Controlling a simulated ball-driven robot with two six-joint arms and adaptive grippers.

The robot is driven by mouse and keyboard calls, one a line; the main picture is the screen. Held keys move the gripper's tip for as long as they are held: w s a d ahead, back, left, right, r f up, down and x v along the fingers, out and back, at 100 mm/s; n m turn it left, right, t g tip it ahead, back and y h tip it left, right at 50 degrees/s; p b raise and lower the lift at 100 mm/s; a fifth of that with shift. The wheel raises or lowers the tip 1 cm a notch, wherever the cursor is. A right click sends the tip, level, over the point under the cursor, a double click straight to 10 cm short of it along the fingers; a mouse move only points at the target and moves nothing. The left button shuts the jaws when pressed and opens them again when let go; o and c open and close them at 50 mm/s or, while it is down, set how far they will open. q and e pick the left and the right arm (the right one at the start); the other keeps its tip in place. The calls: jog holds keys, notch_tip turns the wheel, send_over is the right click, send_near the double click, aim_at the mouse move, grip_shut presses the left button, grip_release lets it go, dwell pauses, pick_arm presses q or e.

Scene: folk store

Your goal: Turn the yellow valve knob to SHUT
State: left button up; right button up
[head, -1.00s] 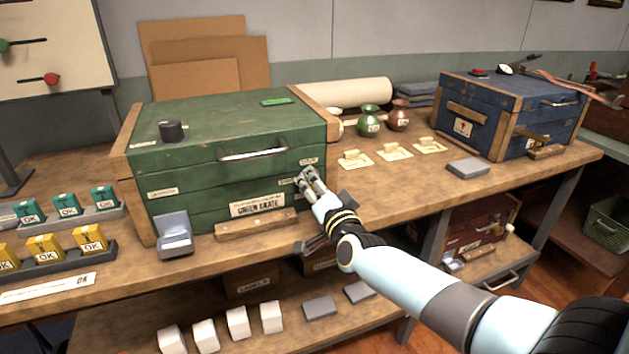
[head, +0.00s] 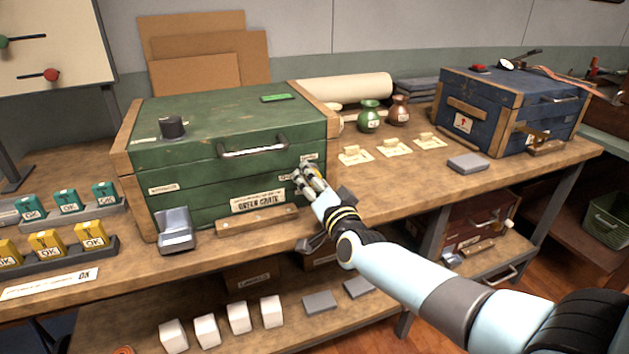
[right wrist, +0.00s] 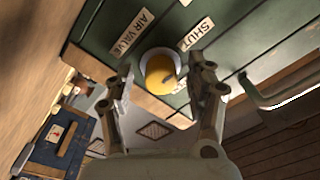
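The yellow valve knob (right wrist: 160,72) is on the green crate's front face, between the fingers of my right gripper in the right wrist view. A gap shows on both sides, so the gripper (right wrist: 166,84) is open around the knob. The SHUT label (right wrist: 195,34) and AIR VALVE label (right wrist: 133,31) are on the crate beside the knob. In the head view my right gripper (head: 306,181) is at the right end of the green crate (head: 195,187) and mostly hides the knob. My left gripper is not in view.
A wooden strip (head: 257,221) and a grey metal holder (head: 175,230) are at the crate's front. The blue chest (head: 487,115) stands to the right, with tags (head: 393,149) between on the bench.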

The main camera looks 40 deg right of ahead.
jog(key=shift+s, duration=0.15)
jog(key=v, duration=1.1)
jog(key=shift+s+a, duration=0.2)
jog(key=shift+s, duration=0.1)
jog(key=shift+f, duration=0.1)
